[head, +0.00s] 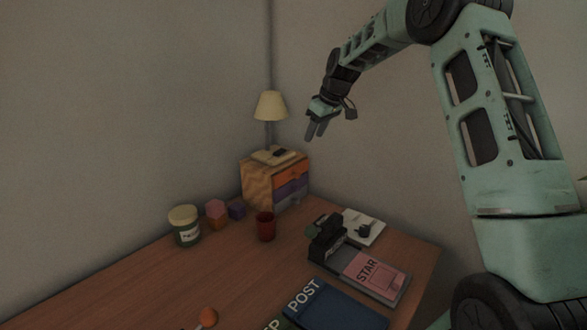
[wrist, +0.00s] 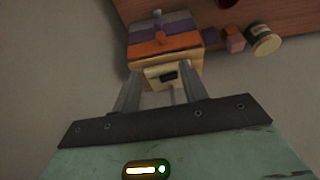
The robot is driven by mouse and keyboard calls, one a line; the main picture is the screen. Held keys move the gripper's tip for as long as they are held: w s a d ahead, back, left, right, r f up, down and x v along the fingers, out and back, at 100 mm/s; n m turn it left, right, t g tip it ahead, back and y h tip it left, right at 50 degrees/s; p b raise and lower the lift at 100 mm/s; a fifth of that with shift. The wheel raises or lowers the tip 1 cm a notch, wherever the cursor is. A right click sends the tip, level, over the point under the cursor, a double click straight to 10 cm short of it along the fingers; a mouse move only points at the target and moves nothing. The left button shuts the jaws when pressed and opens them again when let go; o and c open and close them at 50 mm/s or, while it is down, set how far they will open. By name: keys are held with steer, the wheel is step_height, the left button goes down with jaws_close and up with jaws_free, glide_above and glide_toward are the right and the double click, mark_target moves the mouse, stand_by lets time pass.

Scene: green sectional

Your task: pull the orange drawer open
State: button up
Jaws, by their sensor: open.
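The orange drawer (head: 292,174) is the top front of a small wooden cabinet (head: 257,185) at the back corner of the desk. It looks closed, flush above a purple drawer (head: 291,189). In the wrist view the orange drawer (wrist: 165,45) shows past my fingers, with a small orange knob (wrist: 163,37) on it. My gripper (head: 316,131) is open and empty, in the air above and to the right of the cabinet, apart from it. In the wrist view my gripper's fingers (wrist: 160,92) stand apart below the cabinet.
A lamp (head: 270,106) and a dark item (head: 280,153) are on the cabinet top. A red cup (head: 265,226) stands in front of it. A jar (head: 186,226) and blocks (head: 216,213) are left. A black device (head: 327,235) and books (head: 335,307) lie right and front.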

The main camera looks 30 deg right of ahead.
mark_target(298, 173)
steer(key=x, duration=0.8)
steer(key=p+x, duration=0.1)
steer(key=x, duration=0.7)
steer(key=shift+s+f+p, duration=0.15)
steer(key=shift+s+p, duration=0.05)
steer(key=shift+p, duration=0.1)
jaws_close()
steer(key=shift+s, duration=0.1)
